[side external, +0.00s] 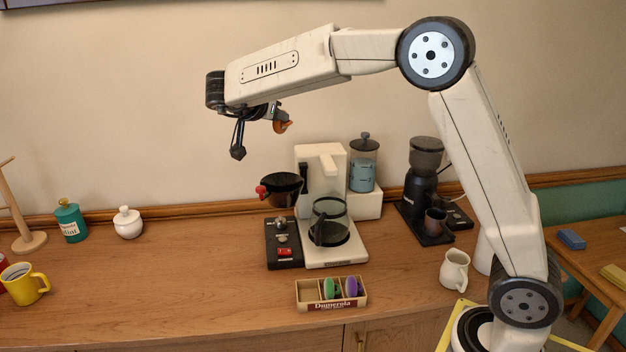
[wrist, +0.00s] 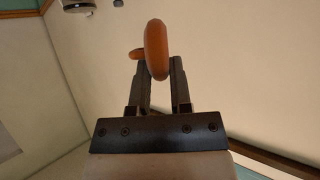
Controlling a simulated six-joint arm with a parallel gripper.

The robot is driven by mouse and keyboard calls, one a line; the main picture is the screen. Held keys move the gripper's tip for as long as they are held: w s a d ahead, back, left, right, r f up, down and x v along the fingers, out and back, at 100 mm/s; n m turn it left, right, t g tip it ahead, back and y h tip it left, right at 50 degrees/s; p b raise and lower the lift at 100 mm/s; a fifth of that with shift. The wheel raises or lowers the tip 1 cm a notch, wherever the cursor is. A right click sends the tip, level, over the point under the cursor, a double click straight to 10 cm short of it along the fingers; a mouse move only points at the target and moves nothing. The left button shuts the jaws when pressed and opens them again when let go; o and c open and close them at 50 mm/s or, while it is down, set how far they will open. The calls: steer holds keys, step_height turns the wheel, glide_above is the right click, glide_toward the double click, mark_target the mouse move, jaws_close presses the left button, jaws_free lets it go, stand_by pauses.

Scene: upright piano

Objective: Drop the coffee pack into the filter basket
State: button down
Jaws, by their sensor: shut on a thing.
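My gripper (side external: 272,115) is raised well above the counter and is shut on an orange-brown coffee pack (side external: 282,127). In the wrist view the pack (wrist: 156,50) is a rounded disc seen nearly edge-on, between the two fingertips (wrist: 160,68). The black filter basket (side external: 285,190) with a red knob is swung out at the left of the cream coffee maker (side external: 318,160). The gripper and pack appear above the basket in the side view, with a clear gap. The inside of the basket is mostly hidden.
A glass carafe (side external: 330,222) stands on the maker. In front is a divided box (side external: 331,303) with green and purple packs. A black grinder (side external: 424,190) stands at the right. A white sugar pot (side external: 128,222), teal canister (side external: 70,220) and yellow mug (side external: 24,284) stand at the left.

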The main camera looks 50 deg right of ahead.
steer(key=w+d+f+m+g, duration=0.1)
steer(key=w+d+f, duration=0.1)
steer(key=f, duration=0.4)
steer(key=shift+d+f+m+g, duration=0.3)
steer(key=shift+d+g, duration=0.1)
steer(key=shift+d, duration=0.15)
steer(key=shift+f, duration=0.1)
steer(key=shift+f, duration=2.85)
steer(key=shift+c, duration=2.3)
jaws_free()
